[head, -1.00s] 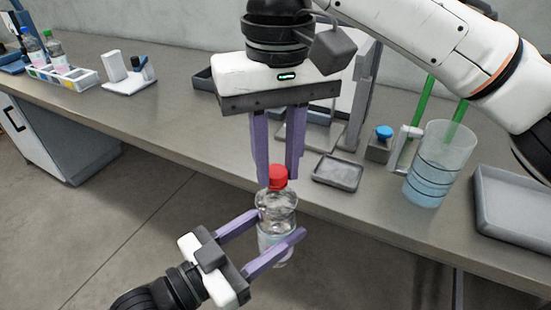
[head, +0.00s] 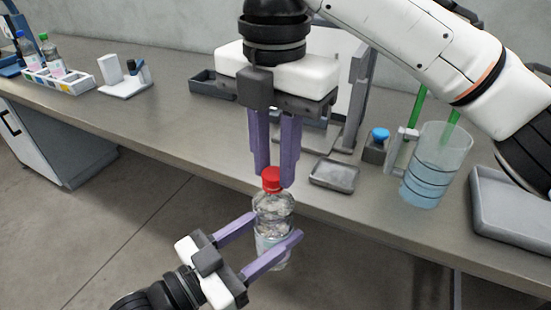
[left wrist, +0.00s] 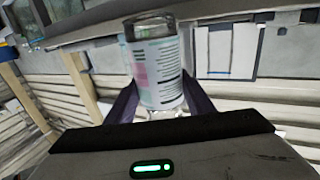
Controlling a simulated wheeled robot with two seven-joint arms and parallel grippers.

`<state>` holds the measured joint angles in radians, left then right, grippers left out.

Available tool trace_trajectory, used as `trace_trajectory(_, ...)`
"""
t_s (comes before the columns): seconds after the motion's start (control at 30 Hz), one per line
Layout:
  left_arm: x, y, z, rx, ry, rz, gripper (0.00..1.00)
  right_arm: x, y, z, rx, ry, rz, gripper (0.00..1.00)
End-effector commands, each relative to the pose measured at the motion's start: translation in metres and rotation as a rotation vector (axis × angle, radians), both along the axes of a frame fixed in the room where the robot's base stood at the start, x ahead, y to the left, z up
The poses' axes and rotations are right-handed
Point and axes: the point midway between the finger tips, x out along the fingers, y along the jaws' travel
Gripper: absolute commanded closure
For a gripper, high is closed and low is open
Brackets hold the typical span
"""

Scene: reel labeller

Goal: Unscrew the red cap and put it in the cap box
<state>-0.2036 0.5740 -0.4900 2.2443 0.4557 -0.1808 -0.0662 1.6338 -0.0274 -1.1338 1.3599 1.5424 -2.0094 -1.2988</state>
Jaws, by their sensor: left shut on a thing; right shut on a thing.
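A clear bottle (head: 272,222) with a red cap (head: 271,179) is held upright in front of the bench edge. My left gripper (head: 276,228) is shut on the bottle's body from the lower left. The bottle with its printed label also shows in the left wrist view (left wrist: 158,72), between the purple fingers. My right gripper (head: 274,180) points down from above and is shut on the red cap, one finger on each side of it. The cap sits at the bottle's neck; I cannot tell whether it is loose. I cannot tell which container is the cap box.
A small grey tray (head: 334,176) lies on the bench just right of the cap. A dark open box (head: 212,84) stands behind. A beaker of blue liquid (head: 430,170) and a large grey tray (head: 512,212) are at right. A bottle rack (head: 60,80) is far left.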

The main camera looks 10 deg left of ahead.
Motion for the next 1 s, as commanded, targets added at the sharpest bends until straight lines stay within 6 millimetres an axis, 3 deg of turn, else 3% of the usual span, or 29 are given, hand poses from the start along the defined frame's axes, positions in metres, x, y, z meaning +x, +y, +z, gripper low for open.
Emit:
trace_trajectory(0.3,-0.0001,-0.0001,0.0,0.0,0.0,0.0,1.0,0.0008,0.0025,0.0007,-0.002,-0.002,0.681,1.0)
trace_trajectory(0.43,-0.0001,-0.0001,0.0,-0.001,0.001,0.0,1.0,0.0006,0.0031,0.0008,-0.001,-0.002,0.868,1.0)
trace_trajectory(1.0,0.0001,0.0001,0.0001,0.0,0.0,0.0,1.0,0.0006,0.0033,0.0008,-0.002,-0.002,0.922,1.0)
